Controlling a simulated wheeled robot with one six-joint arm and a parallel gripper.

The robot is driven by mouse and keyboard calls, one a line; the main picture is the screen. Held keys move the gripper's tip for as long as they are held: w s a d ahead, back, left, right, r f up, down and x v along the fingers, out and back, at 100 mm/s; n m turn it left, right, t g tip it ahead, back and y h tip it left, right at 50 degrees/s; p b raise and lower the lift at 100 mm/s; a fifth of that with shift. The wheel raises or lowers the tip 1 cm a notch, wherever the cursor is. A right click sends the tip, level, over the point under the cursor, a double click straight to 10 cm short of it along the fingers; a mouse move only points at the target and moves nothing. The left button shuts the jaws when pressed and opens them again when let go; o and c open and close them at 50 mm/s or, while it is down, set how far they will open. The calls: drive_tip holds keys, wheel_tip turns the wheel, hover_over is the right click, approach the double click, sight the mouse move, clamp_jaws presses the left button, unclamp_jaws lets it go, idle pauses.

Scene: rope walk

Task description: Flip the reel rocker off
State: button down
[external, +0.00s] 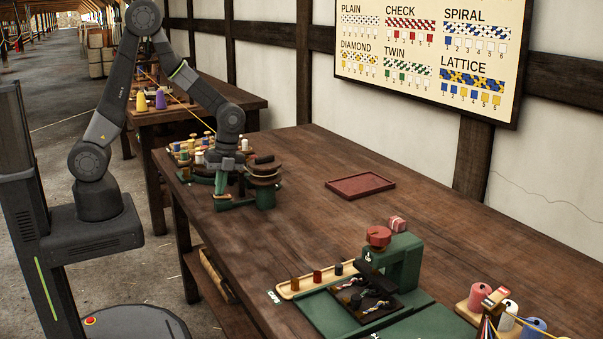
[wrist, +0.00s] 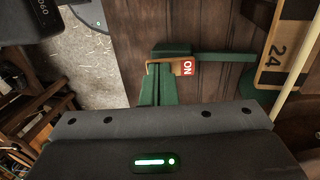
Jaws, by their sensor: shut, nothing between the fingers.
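The reel rocker (wrist: 187,67) shows in the wrist view as a small tan and red piece on a green mount (wrist: 172,48). Its red end, marked ON, faces the camera. My gripper (wrist: 158,74) has two green fingers side by side, shut and empty, with their tips at the rocker's left part. I cannot tell whether they touch it. In the external view my gripper (external: 222,188) points down at the left edge of the bench, beside the reel stand (external: 264,178). The rocker is too small to tell there.
Several spools stand behind my gripper. A red tray (external: 360,185) and a green press (external: 400,262) stand farther along the bench (external: 270,235). The bench's middle is clear.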

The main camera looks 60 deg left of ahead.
drive_tip(key=shift+s+f+t+b, duration=0.4)
drive_tip(key=shift+f+t+b, duration=0.2)
drive_tip(key=shift+b, duration=0.5)
drive_tip(key=shift+s+b, duration=0.15)
drive_tip(key=shift+b, duration=0.15)
drive_tip(key=shift+s+r, duration=0.1)
drive_tip(key=shift+r, duration=0.1)
drive_tip(key=shift+f, duration=0.1)
drive_tip(key=shift+a, duration=0.1)
drive_tip(key=shift+w+p, duration=0.3)
drive_tip(key=shift+w, duration=0.65)
